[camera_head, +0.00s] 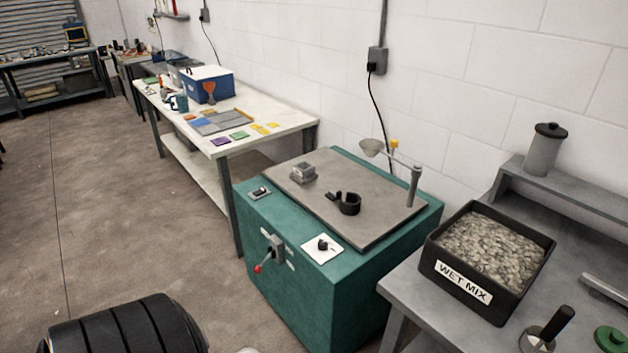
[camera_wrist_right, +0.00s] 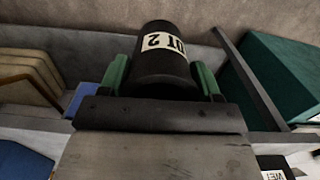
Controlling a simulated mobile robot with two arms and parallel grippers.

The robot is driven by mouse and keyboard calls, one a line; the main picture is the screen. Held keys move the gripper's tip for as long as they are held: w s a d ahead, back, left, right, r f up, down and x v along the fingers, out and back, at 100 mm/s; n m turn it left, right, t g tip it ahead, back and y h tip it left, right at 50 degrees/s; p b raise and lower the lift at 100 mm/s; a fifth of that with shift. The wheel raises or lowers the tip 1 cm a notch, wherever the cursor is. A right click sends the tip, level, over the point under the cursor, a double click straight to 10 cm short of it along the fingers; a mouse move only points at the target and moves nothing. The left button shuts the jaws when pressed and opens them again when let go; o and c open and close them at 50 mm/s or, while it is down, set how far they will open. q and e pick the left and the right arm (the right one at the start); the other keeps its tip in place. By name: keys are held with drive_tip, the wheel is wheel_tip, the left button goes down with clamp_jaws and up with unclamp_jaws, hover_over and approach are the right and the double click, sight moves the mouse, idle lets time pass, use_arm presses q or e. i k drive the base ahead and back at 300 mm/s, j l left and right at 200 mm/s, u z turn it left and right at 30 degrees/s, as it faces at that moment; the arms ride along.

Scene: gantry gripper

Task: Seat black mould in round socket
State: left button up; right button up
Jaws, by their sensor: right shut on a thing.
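The black mould (camera_wrist_right: 163,38) is a dark cylinder with a white label, upside down in the right wrist view. My right gripper (camera_wrist_right: 162,78) is shut on it, with one green finger on each side. Neither the mould nor the right gripper can be made out in the head view. A black ring-shaped holder (camera_head: 349,205), open at one side, stands on the grey plate of the teal machine (camera_head: 330,300) in the head view. It looks like the round socket, and it appears empty. My left gripper is not in view.
To the right, a black "WET MIX" tub (camera_head: 463,290) is on a grey bench. A cluttered white table (camera_head: 290,125) stands behind left.

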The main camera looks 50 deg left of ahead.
sight(351, 208)
drive_tip(key=j, duration=0.5)
drive_tip(key=i+j+u, duration=0.1)
drive_tip(key=j, duration=0.4)
drive_tip(key=i+j, duration=0.1)
drive_tip(key=j, duration=0.4)
drive_tip(key=i+j+u, duration=0.1)
drive_tip(key=j, duration=0.85)
drive_tip(key=i+j+u, duration=0.1)
drive_tip(key=j, duration=0.4)
drive_tip(key=i+j+u, duration=0.1)
drive_tip(key=i+j, duration=0.7)
drive_tip(key=i, duration=0.1)
